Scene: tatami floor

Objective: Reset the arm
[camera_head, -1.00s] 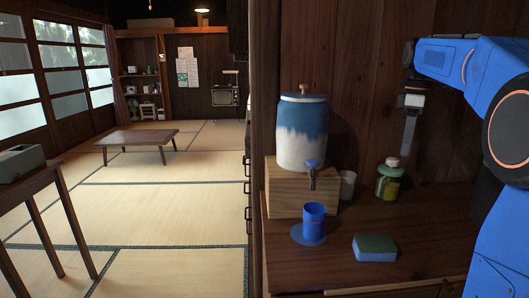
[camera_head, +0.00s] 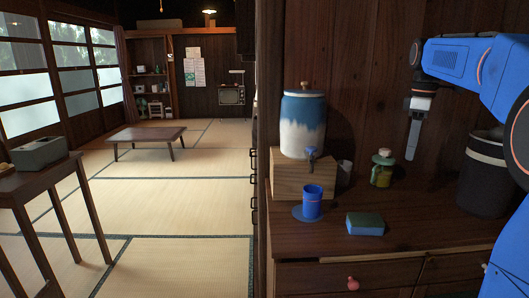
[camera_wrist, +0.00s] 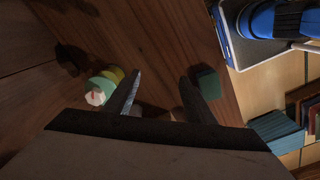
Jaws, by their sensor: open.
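My gripper (camera_head: 413,138) hangs pointing down above the right part of the wooden counter (camera_head: 310,239), at the end of my blue arm. In the wrist view its two fingers (camera_wrist: 161,97) stand apart with nothing held between them. A small green bottle with a pale cap (camera_head: 382,170) stands on the counter to the left of and below the gripper; it also shows in the wrist view (camera_wrist: 104,85), left of the fingers. A green and blue sponge (camera_head: 365,224) lies near the counter's front edge.
A blue and white water dispenser (camera_head: 303,125) stands on a wooden box (camera_head: 300,178). A blue cup (camera_head: 312,202) stands on a round blue coaster (camera_head: 309,213), with a pale cup (camera_head: 344,172) behind. A dark bin (camera_head: 485,175) is at the right. The tatami floor (camera_head: 180,205) left is open.

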